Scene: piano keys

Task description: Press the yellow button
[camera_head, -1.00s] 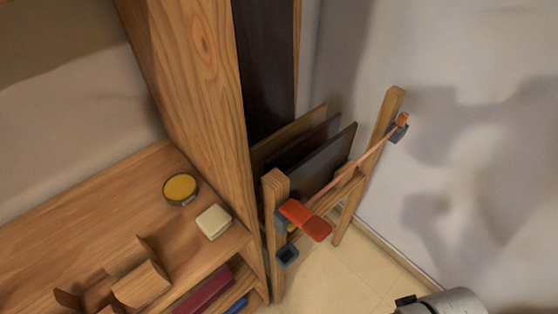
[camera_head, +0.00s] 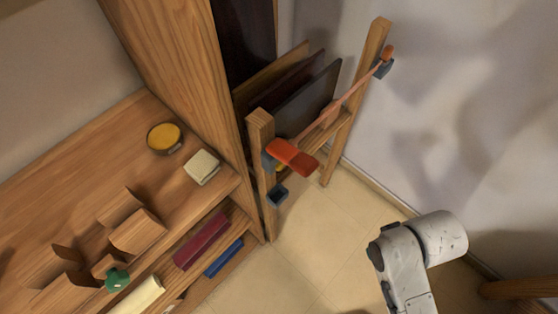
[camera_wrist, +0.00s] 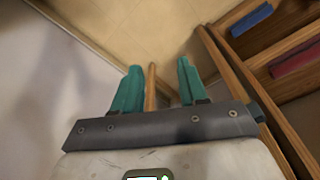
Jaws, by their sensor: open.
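A round yellow disc with a dark rim, which looks like the yellow button (camera_head: 165,137), sits on the wooden desk top (camera_head: 75,190), left of a tall wooden panel in the head view. My gripper (camera_wrist: 159,68) shows in the wrist view with two teal fingers apart and nothing between them. It points toward the tiled floor and the wooden shelves. The yellow button is not in the wrist view. In the head view only a white part of my arm shows at lower right, well away from the button; the gripper itself is out of that frame.
A pale block (camera_head: 202,167) lies right of the button. Wooden blocks (camera_head: 136,231) and a green knob-like thing (camera_head: 117,279) are nearer. Red (camera_head: 201,241) and blue (camera_head: 223,257) items lie on lower shelves. A wooden rack (camera_head: 258,160) with an orange-red clamp (camera_head: 292,157) stands right.

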